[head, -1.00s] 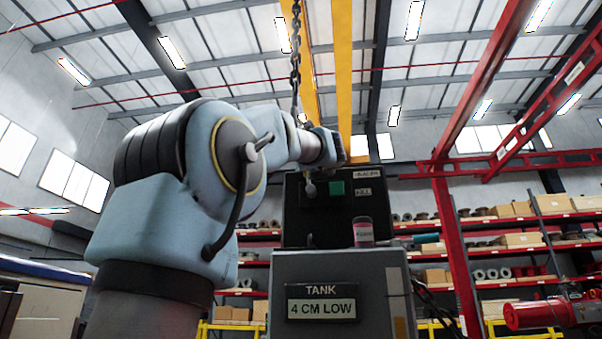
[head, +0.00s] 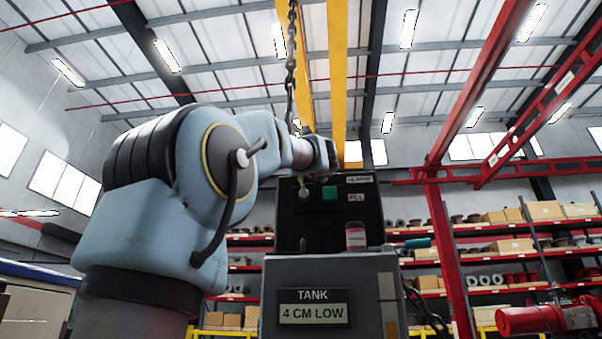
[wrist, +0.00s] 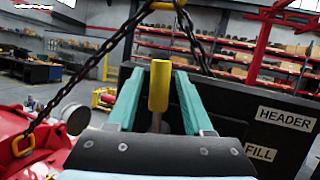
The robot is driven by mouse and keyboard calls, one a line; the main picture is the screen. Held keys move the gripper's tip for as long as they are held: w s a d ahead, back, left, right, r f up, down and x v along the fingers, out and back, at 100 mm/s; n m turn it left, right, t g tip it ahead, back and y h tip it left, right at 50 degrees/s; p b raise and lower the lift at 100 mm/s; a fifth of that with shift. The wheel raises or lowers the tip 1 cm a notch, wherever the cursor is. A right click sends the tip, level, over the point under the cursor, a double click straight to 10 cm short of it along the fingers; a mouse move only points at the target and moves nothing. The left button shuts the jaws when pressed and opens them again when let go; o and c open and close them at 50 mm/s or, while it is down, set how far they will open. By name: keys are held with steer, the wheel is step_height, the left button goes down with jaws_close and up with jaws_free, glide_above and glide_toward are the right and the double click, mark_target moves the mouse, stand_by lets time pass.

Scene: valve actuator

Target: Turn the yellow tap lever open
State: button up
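The yellow tap lever (wrist: 159,86) stands upright in the middle of the wrist view, on a thin stem. My gripper (wrist: 157,95) has its two teal fingers on either side of the lever, with a visible gap on both sides. The fingers are apart and I see no grip on the lever. A dark panel with HEADER (wrist: 286,118) and FILL (wrist: 260,153) labels is to the right. A grey box (head: 375,290) carries a sign reading TANK 4 CM LOW (head: 313,313).
A red object (wrist: 35,140) is at lower left.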

steer(key=b+v, duration=0.5)
steer(key=v, duration=0.5)
steer(key=shift+s+f, duration=0.15)
steer(key=shift+s, duration=0.2)
stand_by(0.4)
